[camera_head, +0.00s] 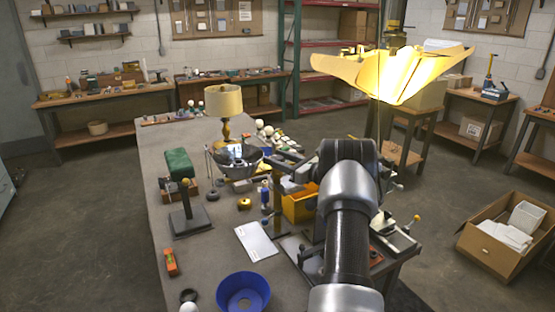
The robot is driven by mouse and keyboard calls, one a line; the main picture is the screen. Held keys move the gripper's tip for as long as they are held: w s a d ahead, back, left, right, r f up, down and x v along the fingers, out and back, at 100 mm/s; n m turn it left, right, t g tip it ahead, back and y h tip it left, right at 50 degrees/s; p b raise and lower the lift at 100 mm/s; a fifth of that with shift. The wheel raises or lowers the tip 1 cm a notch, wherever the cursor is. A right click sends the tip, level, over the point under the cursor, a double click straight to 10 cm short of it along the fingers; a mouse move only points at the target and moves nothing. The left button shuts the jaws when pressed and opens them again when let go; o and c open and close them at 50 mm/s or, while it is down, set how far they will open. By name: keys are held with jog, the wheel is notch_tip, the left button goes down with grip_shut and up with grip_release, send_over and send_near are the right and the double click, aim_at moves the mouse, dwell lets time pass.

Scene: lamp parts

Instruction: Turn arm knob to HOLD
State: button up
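A large lamp with a bright yellow, angular shade (392,75) rises behind my arm at the right end of the workbench. A yellow ball knob (417,217) sits on a short lever at the bench's right edge. I cannot tell which is the arm knob, and no HOLD marking is readable. My grey and black arm (348,220) reaches over the bench's right side. Dark grey parts left of its end may be my gripper; its fingers cannot be made out.
A cardboard box (507,232) stands on the floor at right.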

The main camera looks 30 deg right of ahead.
jog(key=c, duration=0.8)
jog(key=shift+o, duration=0.2)
jog(key=m+h+b, duration=0.1)
jog(key=h+b, duration=0.1)
jog(key=b, duration=0.1)
jog(key=m+h+b, duration=0.1)
jog(key=h, duration=0.1)
jog(key=shift+f+m+t, duration=0.25)
jog(key=shift+m+t, duration=0.05)
jog(key=shift+t, duration=0.1)
jog(key=shift+m+h+b, duration=0.4)
jog(key=shift+h+b, duration=0.2)
jog(key=shift+b, duration=0.25)
jog(key=shift+r+m+h+b, duration=0.35)
jog(key=shift+m+h+b, duration=0.3)
jog(key=shift+h, duration=0.35)
jog(key=o, duration=1.1)
jog(key=shift+s+f, duration=0.1)
jog(key=shift+s, duration=0.05)
jog(key=s, duration=0.5)
jog(key=s+b, duration=0.1)
jog(key=s, duration=1.1)
jog(key=shift+a+b, duration=0.35)
jog(key=shift+a, duration=0.05)
